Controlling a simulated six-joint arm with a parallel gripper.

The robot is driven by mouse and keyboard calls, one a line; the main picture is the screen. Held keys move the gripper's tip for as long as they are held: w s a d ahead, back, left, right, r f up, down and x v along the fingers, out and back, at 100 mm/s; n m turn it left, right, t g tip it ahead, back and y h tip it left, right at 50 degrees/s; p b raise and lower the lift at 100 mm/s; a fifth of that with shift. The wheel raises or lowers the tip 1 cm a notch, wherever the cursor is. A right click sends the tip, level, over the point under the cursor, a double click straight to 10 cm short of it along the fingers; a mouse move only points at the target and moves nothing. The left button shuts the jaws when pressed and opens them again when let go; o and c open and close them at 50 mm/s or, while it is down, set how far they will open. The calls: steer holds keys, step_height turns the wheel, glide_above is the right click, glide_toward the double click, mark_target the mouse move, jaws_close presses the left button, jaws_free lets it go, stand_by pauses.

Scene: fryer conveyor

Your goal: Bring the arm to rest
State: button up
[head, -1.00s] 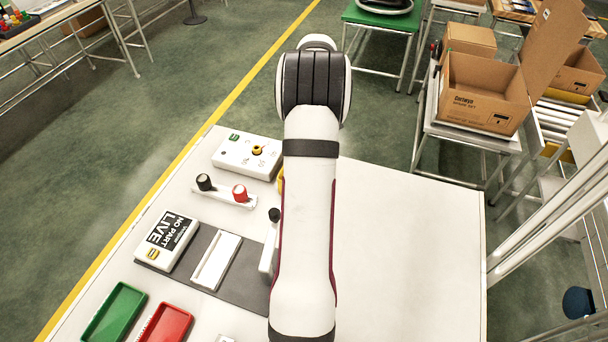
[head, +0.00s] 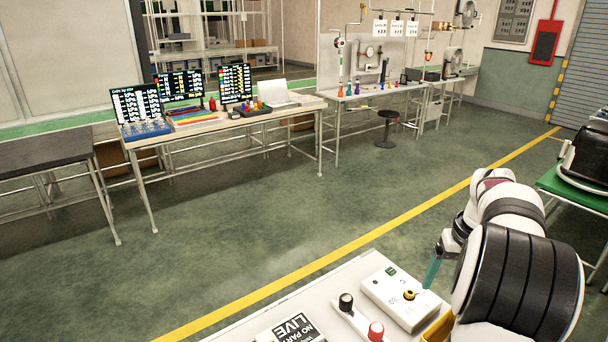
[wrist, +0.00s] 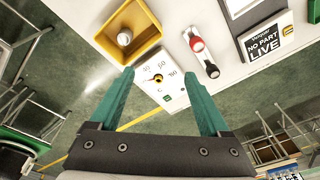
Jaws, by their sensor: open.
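My gripper (wrist: 160,100) shows in the wrist view with its two teal fingers spread apart and nothing between them. In the head view one teal finger (head: 432,272) shows at the lower right, above the far edge of the white table (head: 340,275); the rest of the gripper is hidden behind my arm. In the wrist view the fingers lie across the view of the dial box (wrist: 160,77), with the yellow tray (wrist: 98,38) to the left. A small round silvery thing (wrist: 124,37) sits in that tray.
The table holds a dial box (head: 398,297), a bar with a black knob (head: 346,302) and a red knob (head: 376,331), and a "NO PART LIVE" sign (head: 292,328). A green-topped table (head: 575,190) stands at right. Open floor (head: 250,240) lies beyond.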

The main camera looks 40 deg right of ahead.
steer(key=w+a+r+n+y, duration=0.1)
steer(key=w+a+r, duration=0.15)
steer(key=a, duration=1.15)
steer(key=w+a+r+n+y, duration=0.1)
steer(key=w+a, duration=0.3)
steer(key=a, duration=0.9)
steer(key=s+a+f, duration=0.2)
steer(key=s+a, duration=0.4)
steer(key=a, duration=0.2)
steer(key=s+a+f+n+g, duration=0.1)
steer(key=s+a+f, duration=0.1)
steer(key=s+a, duration=0.5)
steer(key=shift+s+a+f+g+y, duration=0.25)
steer(key=shift+a+f+g+y, duration=0.1)
steer(key=shift+a, duration=0.85)
